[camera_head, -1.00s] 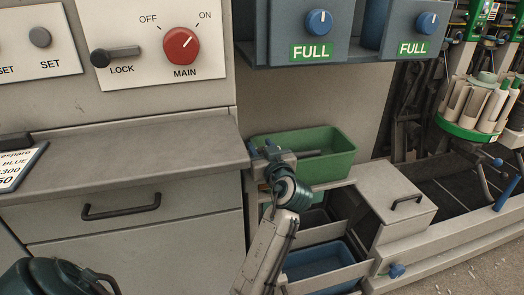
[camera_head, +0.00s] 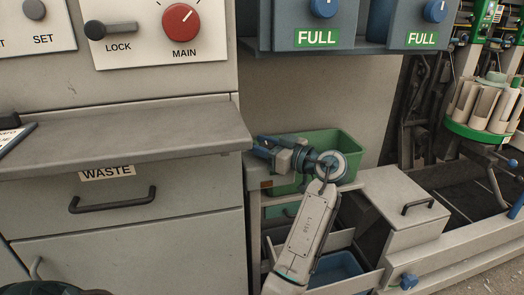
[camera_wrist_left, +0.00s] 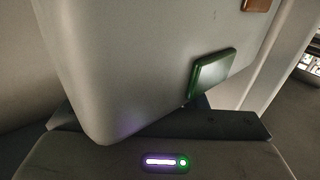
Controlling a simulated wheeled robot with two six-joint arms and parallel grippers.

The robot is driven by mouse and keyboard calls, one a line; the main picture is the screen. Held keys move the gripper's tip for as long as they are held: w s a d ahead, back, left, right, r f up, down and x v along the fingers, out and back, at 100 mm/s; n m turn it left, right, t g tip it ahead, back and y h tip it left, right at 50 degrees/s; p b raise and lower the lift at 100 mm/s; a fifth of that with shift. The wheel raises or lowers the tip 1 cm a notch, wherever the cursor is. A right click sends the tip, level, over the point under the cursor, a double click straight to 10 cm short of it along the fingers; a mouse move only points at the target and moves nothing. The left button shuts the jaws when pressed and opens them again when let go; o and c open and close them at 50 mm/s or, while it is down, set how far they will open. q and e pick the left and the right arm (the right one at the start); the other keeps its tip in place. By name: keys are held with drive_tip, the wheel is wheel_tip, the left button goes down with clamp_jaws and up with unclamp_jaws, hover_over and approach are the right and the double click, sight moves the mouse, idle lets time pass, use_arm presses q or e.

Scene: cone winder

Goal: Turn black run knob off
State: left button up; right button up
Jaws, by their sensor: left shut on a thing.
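I cannot make out a black run knob for certain in either view. A dark knob with a short lever, marked LOCK (camera_head: 95,30), sits on the white panel at the upper left, with the red MAIN knob (camera_head: 181,19) to its right. My right gripper (camera_head: 262,146) is beside the green bin and the counter's right end, far from these knobs. It points left, and its blue tips are too small to tell open from shut.
The grey counter (camera_head: 130,135) juts out over a drawer marked WASTE (camera_head: 107,173). The green bin (camera_head: 335,150) stands behind my right arm. A lidded grey box (camera_head: 400,205) stands at the right.

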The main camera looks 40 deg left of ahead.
use_arm(q)
drive_tip(key=shift+n+g, duration=0.5)
drive_tip(key=shift+g, duration=0.3)
drive_tip(key=o, duration=1)
drive_tip(key=shift+c, duration=0.2)
